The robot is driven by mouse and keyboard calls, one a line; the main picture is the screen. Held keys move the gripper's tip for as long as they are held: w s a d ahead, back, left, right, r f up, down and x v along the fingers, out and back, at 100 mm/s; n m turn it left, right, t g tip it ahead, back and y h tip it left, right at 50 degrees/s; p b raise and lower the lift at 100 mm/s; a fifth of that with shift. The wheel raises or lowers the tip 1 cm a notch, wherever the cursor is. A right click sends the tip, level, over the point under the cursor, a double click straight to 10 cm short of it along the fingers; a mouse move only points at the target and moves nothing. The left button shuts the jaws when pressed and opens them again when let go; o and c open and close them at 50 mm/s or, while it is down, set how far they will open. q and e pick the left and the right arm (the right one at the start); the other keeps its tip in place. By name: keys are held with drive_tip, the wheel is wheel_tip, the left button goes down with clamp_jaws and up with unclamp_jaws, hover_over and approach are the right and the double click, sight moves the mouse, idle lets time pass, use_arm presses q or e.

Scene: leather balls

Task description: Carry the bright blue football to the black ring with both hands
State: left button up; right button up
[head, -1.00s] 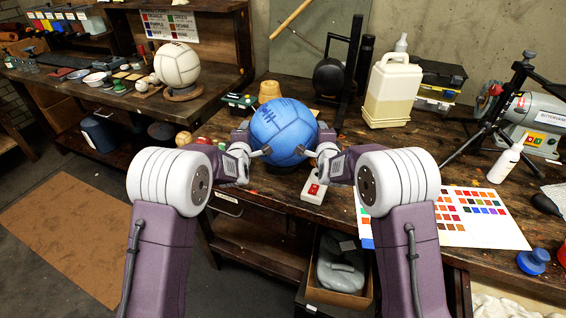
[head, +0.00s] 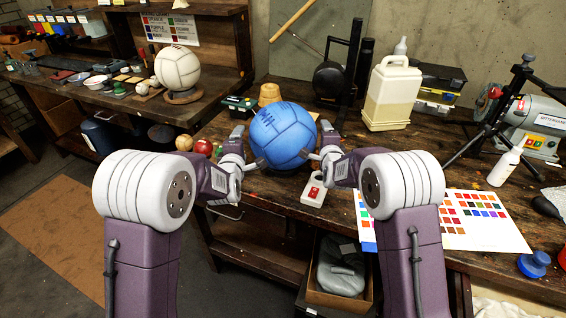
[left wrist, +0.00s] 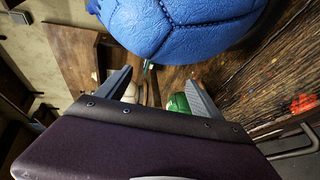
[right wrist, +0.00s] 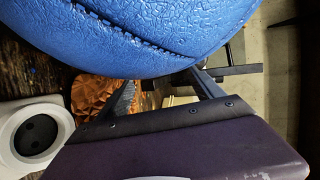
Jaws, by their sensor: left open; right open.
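The bright blue football (head: 283,137) sits at the middle of the workbench, between my two grippers. My left gripper (head: 246,148) is open at its left side, a finger tip close to the ball. My right gripper (head: 325,143) is open at its right side, with a finger tip at or very near the ball. The blue ball also fills the top of the left wrist view (left wrist: 185,25) and the right wrist view (right wrist: 140,35), with nothing held between the fingers.
A red ball (head: 203,147) and a tan ball (head: 184,142) lie left of my left gripper. A white switch box (head: 314,190) stands in front of the ball. A colour chart (head: 470,218) lies at right. A jug (head: 392,93) and a black stand (head: 350,60) are behind.

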use_arm(q)
drive_tip(key=v, duration=0.6)
use_arm(e)
drive_tip(key=v, duration=1.2)
use_arm(q)
drive_tip(key=shift+s, duration=0.15)
